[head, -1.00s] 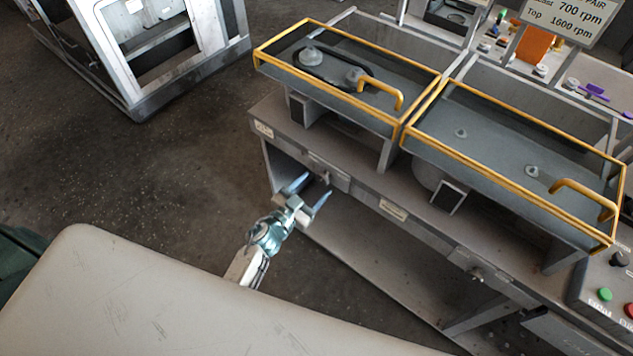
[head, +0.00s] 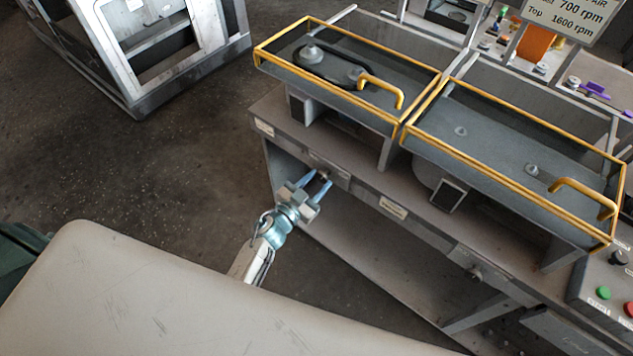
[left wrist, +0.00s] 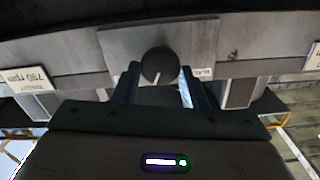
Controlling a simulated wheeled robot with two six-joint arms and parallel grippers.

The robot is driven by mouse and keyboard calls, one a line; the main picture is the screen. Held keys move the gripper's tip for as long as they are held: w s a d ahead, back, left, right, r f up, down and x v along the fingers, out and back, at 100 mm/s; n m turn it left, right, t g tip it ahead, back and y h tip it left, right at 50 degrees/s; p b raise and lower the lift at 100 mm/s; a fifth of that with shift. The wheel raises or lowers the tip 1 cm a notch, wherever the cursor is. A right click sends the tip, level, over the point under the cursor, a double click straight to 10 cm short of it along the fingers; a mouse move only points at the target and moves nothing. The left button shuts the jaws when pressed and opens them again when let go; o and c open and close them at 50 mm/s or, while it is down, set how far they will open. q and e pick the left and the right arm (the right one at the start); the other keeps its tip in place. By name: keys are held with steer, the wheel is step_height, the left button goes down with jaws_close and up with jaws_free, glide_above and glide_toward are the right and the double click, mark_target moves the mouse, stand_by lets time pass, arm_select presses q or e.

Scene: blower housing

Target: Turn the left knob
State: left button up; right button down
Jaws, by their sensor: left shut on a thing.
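The left knob is a round dark knob with a pale pointer line, seen in the left wrist view (left wrist: 160,65) on a grey plate (left wrist: 190,40). The pointer line points down in that picture. My left gripper (head: 318,180) is at the front of the bench, its blue fingers on either side of the knob. It is shut on the knob, which the fingers partly hide in the head view. In the left wrist view the fingers (left wrist: 158,84) flank the knob at left and right. My right gripper is not in view.
The grey bench (head: 395,190) carries two yellow-framed guards (head: 340,105) with handles. A second knob (head: 476,272) sits further right on the bench front. A control box with a green button (head: 604,293) is at the right edge. Open floor (head: 140,180) lies left of the bench.

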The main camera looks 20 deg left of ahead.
arm_select(q)
steer(key=m, duration=0.4)
steer(key=shift+d, duration=0.1)
steer(key=m, duration=0.3)
steer(key=shift+f+m, duration=0.1)
steer(key=shift+m, duration=0.3)
steer(key=m+b, duration=0.1)
steer(key=m, duration=0.2)
steer(key=shift+m, duration=0.3)
steer(key=o, duration=1)
steer(key=shift+d, duration=0.1)
steer(key=shift+c, duration=0.2)
steer(key=shift+s, duration=0.1)
